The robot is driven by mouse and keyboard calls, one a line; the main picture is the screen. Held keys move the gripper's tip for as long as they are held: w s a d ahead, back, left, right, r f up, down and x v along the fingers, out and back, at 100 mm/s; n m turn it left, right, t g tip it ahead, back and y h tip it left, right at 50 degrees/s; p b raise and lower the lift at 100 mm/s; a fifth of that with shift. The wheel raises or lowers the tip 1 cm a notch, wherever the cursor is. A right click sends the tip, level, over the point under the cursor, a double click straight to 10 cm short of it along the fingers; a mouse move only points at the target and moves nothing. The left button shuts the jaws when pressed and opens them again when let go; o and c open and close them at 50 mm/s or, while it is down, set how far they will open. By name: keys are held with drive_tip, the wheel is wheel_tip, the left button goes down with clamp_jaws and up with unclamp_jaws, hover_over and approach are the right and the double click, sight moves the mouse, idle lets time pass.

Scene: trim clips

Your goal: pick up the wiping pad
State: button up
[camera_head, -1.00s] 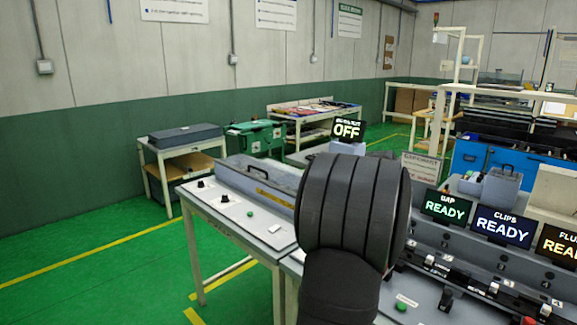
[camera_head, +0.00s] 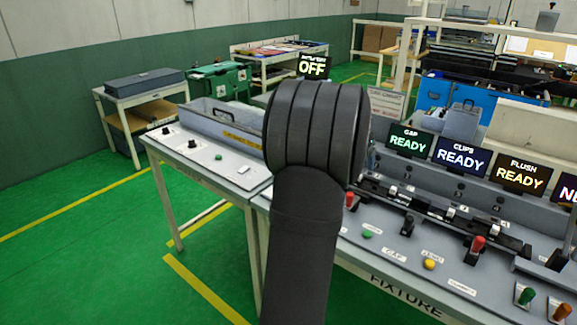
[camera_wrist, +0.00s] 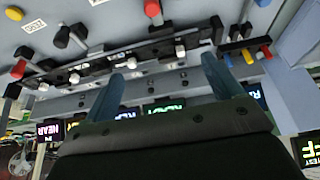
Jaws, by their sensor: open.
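I cannot make out the wiping pad for certain in either view. A small white block (camera_head: 243,169) lies on the left bench top, just left of my dark arm; I cannot tell whether it is the pad. My gripper (camera_wrist: 169,60) shows in the wrist view with its two bluish fingers apart and nothing between them. It points toward the fixture panel (camera_wrist: 150,25) with its levers and knobs. In the head view my arm hides the gripper and part of the bench behind it.
A long grey bin (camera_head: 222,122) stands on the left bench (camera_head: 190,152). Lit displays, including one reading CLIPS READY (camera_head: 460,153), stand behind the fixture bench's front panel (camera_head: 400,240). Red, green and yellow controls stick up there. Open green floor (camera_head: 100,240) lies to the left.

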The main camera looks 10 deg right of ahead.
drive_tip(key=w+a+f+g+y, duration=0.2)
drive_tip(key=w+a+g+y, duration=0.15)
drive_tip(key=a, duration=0.75)
drive_tip(key=f, duration=1.1)
drive_tip(key=shift+a+f, duration=0.35)
drive_tip(key=shift+f, duration=1.25)
drive_tip(key=shift+a+f, duration=0.1)
drive_tip(key=shift+f, duration=1.3)
drive_tip(key=c, duration=1.1)
drive_tip(key=shift+o, duration=0.2)
drive_tip(key=shift+r, duration=0.1)
wheel_tip(320, 180, up, 4)
drive_tip(key=s+d+r, duration=0.6)
drive_tip(key=s+d, duration=0.2)
drive_tip(key=shift+s+r, duration=0.15)
drive_tip(key=shift+r, duration=0.25)
drive_tip(key=shift+o, duration=0.3)
drive_tip(key=shift+d, duration=0.1)
